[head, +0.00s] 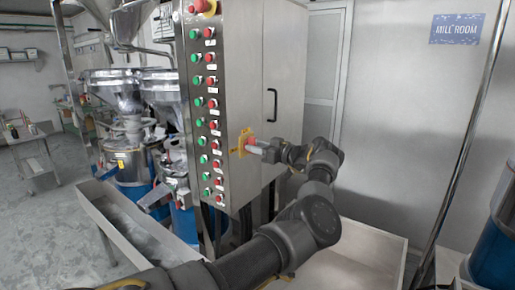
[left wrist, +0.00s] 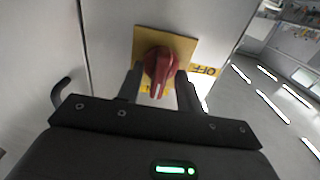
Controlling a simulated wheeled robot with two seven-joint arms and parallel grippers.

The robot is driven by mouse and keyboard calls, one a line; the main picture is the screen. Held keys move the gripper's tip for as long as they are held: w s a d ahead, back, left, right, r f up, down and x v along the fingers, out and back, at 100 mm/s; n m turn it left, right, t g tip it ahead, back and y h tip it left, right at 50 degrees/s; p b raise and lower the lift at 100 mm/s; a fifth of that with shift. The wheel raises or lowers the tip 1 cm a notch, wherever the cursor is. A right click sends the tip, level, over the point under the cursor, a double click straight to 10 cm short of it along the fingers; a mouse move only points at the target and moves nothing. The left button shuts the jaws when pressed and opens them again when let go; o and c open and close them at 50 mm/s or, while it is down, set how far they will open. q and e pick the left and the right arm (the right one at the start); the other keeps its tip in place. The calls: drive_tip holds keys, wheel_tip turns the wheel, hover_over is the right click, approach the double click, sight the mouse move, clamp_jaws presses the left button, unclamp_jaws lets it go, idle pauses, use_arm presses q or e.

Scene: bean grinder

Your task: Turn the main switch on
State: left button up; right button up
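The main switch is a red rotary knob (left wrist: 160,66) on a yellow plate (left wrist: 180,42), and the plate reads OFF on its right side in the left wrist view. More lettering below the knob is partly hidden. The fingers look apart, with small gaps beside the knob; contact is unclear. In the head view my left gripper (head: 258,149) reaches it from the right. My right gripper is not seen.
The steel control cabinet (head: 284,65) has columns of green and red buttons (head: 213,125) left of the switch and a black door handle (head: 271,105). Grinders (head: 128,150) stand to the left. A steel trough (head: 130,232) lies in front, and a bin (head: 358,255) is at lower right.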

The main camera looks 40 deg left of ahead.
use_arm(q)
drive_tip(key=w+d+b, duration=0.1)
drive_tip(key=d+b, duration=0.3)
drive_tip(key=d, duration=0.6)
drive_tip(key=shift+d+b, duration=0.4)
drive_tip(key=shift+w, duration=0.15)
